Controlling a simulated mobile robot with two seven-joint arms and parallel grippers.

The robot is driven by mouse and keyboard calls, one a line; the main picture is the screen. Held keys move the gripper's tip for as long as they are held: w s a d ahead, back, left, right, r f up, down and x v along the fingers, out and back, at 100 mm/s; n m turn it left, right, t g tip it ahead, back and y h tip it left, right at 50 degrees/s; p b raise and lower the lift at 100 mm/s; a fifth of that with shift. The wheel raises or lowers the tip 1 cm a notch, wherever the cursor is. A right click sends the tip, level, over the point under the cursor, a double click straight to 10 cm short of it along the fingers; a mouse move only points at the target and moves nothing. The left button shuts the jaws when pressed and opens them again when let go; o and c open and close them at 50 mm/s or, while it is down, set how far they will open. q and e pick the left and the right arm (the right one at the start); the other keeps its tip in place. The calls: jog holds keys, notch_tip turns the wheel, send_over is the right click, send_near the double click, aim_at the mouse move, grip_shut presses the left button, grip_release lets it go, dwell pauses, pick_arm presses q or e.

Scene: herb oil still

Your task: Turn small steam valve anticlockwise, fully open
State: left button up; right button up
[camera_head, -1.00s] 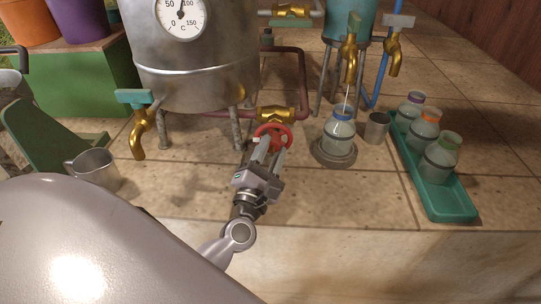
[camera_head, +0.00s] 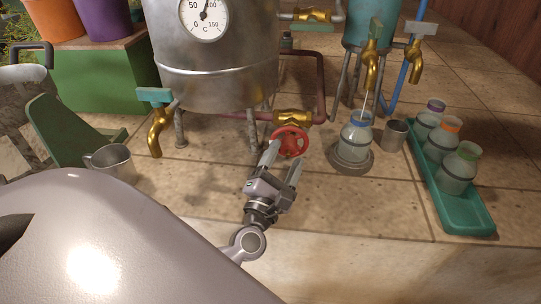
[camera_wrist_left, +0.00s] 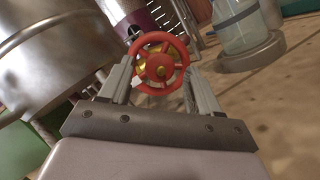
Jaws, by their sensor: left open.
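The small steam valve is a red handwheel (camera_head: 291,141) on a brass body (camera_head: 294,117), in a dark red pipe at the foot of the steel still. My left gripper (camera_head: 282,160) is in front of the wheel, its two fingers spread apart with nothing between them. In the left wrist view the wheel (camera_wrist_left: 160,64) faces me, a little beyond and between the fingertips. The fingers look clear of the rim; a small white mark sits at its lower left. How far the valve is open cannot be told. My right gripper is not in view.
The steel still (camera_head: 215,65) stands behind, with a brass tap (camera_head: 158,132) at left. A metal mug (camera_head: 112,163) is left on the tiled top. A bottle (camera_head: 356,138) on a round stand (camera_head: 351,162), a metal cup (camera_head: 394,134) and a green tray (camera_head: 470,217) of bottles stand right.

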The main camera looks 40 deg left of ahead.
pick_arm(q)
jog(key=s+d, duration=0.3)
jog(key=s, duration=0.8)
jog(key=shift+s+d+p, duration=0.15)
jog(key=shift+s+p, duration=0.05)
jog(key=shift+p, duration=0.1)
